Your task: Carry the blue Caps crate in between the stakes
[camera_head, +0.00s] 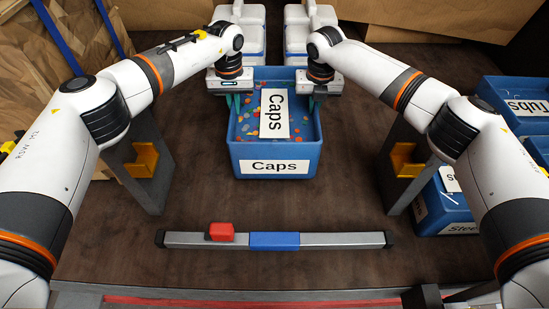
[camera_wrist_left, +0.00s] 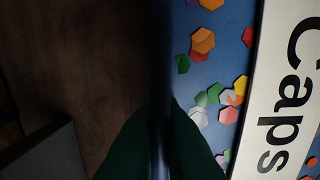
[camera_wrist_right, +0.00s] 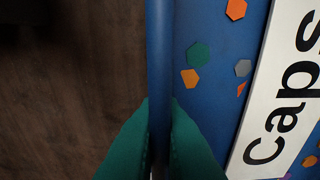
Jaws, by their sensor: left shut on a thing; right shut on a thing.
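The blue Caps crate (camera_head: 274,167) is in the middle of the head view, over the brown floor, with colored caps and a white Caps card (camera_head: 274,113) inside. My left gripper (camera_head: 233,98) is shut on its left rim; the left wrist view shows the dark green fingers either side of that rim (camera_wrist_left: 162,60). My right gripper (camera_head: 315,98) is shut on the right rim; its green fingers straddle that rim (camera_wrist_right: 159,60). Grey posts with yellow blocks, seemingly the stakes, stand left (camera_head: 143,160) and right (camera_head: 404,160), apart from the crate. I cannot tell whether the crate touches the floor.
A grey bar with a blue middle (camera_head: 274,241) and a red block (camera_head: 220,231) lies across the front. More blue crates (camera_head: 450,203) stand at right. Wooden panels (camera_head: 50,70) lean at left. Floor between crate and bar is clear.

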